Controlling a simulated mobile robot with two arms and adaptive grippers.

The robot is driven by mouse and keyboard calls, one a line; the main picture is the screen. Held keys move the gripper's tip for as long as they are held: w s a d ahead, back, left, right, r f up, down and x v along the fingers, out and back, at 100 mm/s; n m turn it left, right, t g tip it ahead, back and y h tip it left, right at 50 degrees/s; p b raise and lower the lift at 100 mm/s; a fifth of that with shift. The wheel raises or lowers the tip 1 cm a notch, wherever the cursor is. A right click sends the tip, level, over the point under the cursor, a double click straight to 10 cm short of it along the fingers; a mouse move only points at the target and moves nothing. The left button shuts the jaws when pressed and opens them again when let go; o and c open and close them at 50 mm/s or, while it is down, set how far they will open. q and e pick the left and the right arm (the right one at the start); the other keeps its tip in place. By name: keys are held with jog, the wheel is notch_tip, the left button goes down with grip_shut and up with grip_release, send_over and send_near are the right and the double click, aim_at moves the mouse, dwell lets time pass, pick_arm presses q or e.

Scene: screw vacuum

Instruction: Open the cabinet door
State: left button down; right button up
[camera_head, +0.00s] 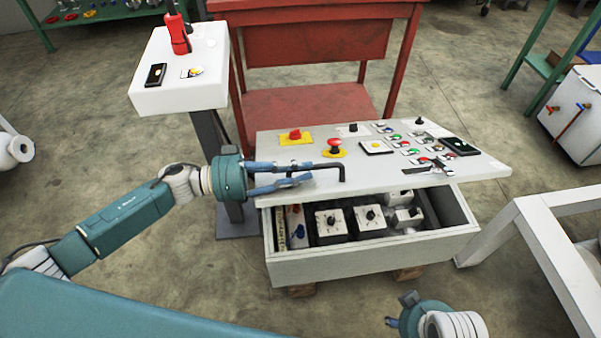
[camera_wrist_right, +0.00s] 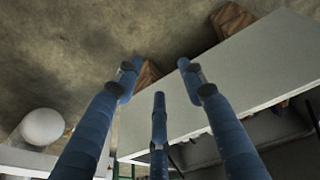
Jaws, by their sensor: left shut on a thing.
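The cabinet (camera_head: 362,260) is a low white box with a sloped white door (camera_head: 290,153) on top, carrying buttons and switches. The door stands raised over the front, and switch units show in the gap below it. A black bent handle (camera_head: 342,172) sits on the door's left part. My left gripper (camera_head: 307,172) reaches in from the left and is shut on the handle. My right gripper (camera_head: 398,312) is low at the bottom right, in front of the cabinet. In the right wrist view its fingers (camera_wrist_right: 157,82) are spread and empty, with the cabinet's white side (camera_wrist_right: 235,75) beyond them.
A white pedestal (camera_head: 180,92) with a red device stands behind left. A red table (camera_head: 310,100) is behind the cabinet. A white frame (camera_head: 535,215) stands close on the right. Wooden blocks (camera_head: 302,290) lie under the cabinet. Floor is clear at the front left.

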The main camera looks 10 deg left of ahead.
pick_arm(q)
jog(key=shift+n, duration=0.4)
jog(key=w+r+p, duration=0.1)
jog(key=w+a+r+p, duration=0.1)
jog(key=r, duration=0.1)
jog(key=shift+w+r, duration=0.15)
jog(key=shift+w, duration=0.05)
jog(key=shift+n, duration=0.7)
jog(key=shift+w+a+r+p, duration=0.2)
jog(key=shift+w+r+p, duration=0.5)
jog(key=shift+r+p, duration=0.1)
jog(key=shift+w+a+r+p, duration=0.15)
jog(key=shift+w+r+p, duration=0.5)
jog(key=shift+r+p, duration=0.15)
pick_arm(e)
jog(key=s+f, duration=0.2)
jog(key=f, duration=0.7)
jog(key=s+f+g, duration=0.1)
jog(key=s+f, duration=0.2)
jog(key=f, duration=0.6)
jog(key=shift+s+d, duration=0.25)
jog(key=shift+s, duration=0.1)
jog(key=shift+f, duration=0.15)
